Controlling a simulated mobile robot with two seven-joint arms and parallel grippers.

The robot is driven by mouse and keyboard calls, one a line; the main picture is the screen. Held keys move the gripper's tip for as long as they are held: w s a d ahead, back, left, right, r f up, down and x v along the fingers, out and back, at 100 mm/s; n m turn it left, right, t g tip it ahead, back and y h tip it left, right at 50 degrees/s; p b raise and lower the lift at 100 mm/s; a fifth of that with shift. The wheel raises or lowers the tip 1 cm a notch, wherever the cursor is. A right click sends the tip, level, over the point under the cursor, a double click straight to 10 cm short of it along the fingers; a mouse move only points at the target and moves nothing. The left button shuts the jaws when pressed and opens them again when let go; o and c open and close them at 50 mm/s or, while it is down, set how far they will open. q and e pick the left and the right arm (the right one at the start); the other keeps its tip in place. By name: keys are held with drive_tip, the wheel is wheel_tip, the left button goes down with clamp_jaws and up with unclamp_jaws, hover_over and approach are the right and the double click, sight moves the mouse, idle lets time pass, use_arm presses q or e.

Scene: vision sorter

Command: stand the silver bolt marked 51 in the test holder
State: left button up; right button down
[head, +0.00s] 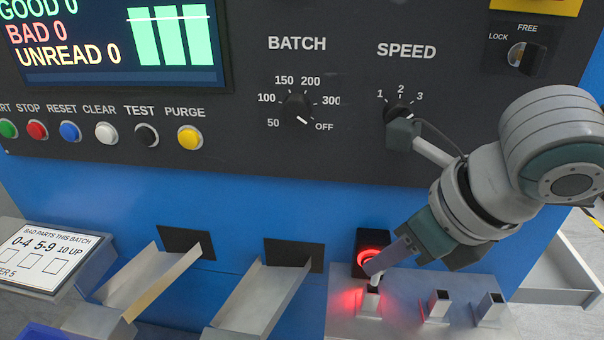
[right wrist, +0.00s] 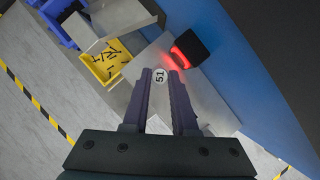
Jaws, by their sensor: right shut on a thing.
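My right gripper (head: 377,268) is shut on the silver bolt (right wrist: 159,76), whose round head marked 51 shows between the fingertips in the right wrist view. In the head view a small pale part of the bolt (head: 375,281) shows under the fingers. It is right above the upright metal holder (head: 370,302) in front of the glowing red ring lamp (head: 370,258), which also shows in the right wrist view (right wrist: 184,52). I cannot tell whether the bolt's lower end is inside the holder. My left gripper is not in view.
Two more metal holders (head: 437,306) (head: 491,309) stand to the right on the same plate. Two open chutes (head: 150,285) (head: 255,300) slope out of the blue machine to the left. A yellow bin (right wrist: 107,62) holds several dark bolts. The control panel (head: 345,90) is close above.

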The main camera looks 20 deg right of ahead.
sight(384, 273)
drive_tip(key=shift+f, duration=0.2)
idle(0.4)
drive_tip(key=shift+f+b, duration=0.95)
drive_tip(key=shift+f, duration=0.55)
drive_tip(key=shift+c, duration=1.1)
unclamp_jaws()
wheel_tip(384, 273, up, 2)
drive_tip(key=p, duration=0.2)
drive_tip(key=shift+r+p, duration=0.15)
drive_tip(key=shift+p, duration=0.15)
wheel_tip(384, 273, up, 6)
drive_tip(key=p, duration=0.6)
